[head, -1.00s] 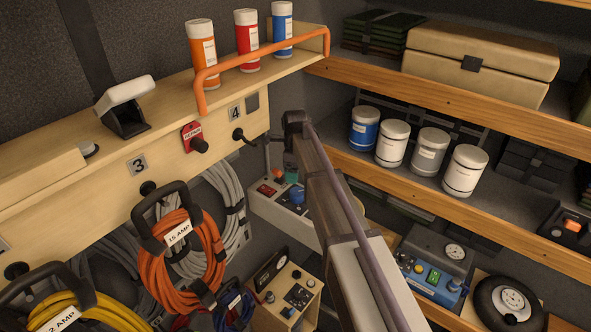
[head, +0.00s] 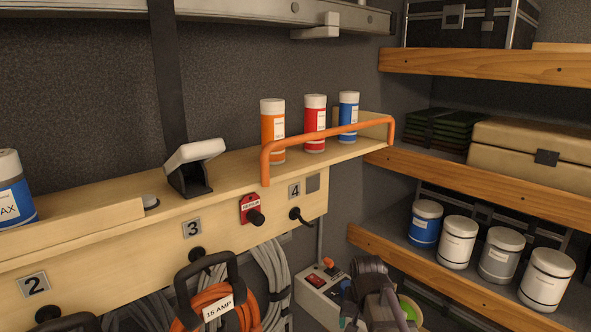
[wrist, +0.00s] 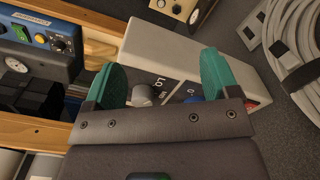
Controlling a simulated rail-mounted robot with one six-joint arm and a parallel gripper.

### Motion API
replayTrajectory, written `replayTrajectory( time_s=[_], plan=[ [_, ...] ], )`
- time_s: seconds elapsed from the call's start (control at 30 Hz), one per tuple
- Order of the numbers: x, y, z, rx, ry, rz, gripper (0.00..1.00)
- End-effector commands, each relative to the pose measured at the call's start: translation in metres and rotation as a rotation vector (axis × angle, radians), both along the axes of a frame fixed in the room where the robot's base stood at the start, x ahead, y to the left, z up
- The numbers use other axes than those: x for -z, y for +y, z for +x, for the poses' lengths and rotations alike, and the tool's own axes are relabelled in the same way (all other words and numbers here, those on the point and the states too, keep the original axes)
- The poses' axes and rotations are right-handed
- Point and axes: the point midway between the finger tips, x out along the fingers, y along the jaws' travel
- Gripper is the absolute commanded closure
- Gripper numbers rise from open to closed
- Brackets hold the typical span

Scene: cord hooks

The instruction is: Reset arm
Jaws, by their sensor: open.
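My gripper (wrist: 160,75) is open and empty in the wrist view, its two green fingers spread apart. A pale grey control box (wrist: 165,45) with knobs and lettering lies beyond and between the fingers. I cannot tell how far off it is. In the head view my arm (head: 372,290) shows at the bottom, right of the centre, in front of the same control box (head: 318,285). The fingertips are mostly hidden or cut off there.
An orange cord coil (head: 207,303) labelled 15 AMP hangs under hook number 3. Hook 4 (head: 296,214) is bare, beside a red tag (head: 250,209). An orange rail (head: 330,138) guards three bottles. White-lidded jars (head: 458,242) stand on the right shelf.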

Motion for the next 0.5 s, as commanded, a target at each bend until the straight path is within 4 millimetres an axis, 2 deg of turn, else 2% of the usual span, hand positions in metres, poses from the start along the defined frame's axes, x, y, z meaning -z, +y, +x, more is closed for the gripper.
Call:
replayTrajectory(
  time_s=[0.03, 0.1, 0.2, 0.27, 0.33, 0.5],
  plan=[
    [0.049, -0.001, -0.044, -0.130, 0.000, 0.000, 0.19],
    [0.078, -0.002, -0.081, -0.263, 0.000, 0.000, 0.19],
    [0.109, -0.002, -0.113, -0.290, 0.000, 0.000, 0.19],
    [0.120, -0.003, -0.120, -0.287, 0.000, 0.000, 0.19],
    [0.126, -0.003, -0.119, -0.286, 0.000, 0.000, 0.19],
    [0.121, -0.003, -0.117, -0.284, 0.000, 0.000, 0.19]
  ],
)
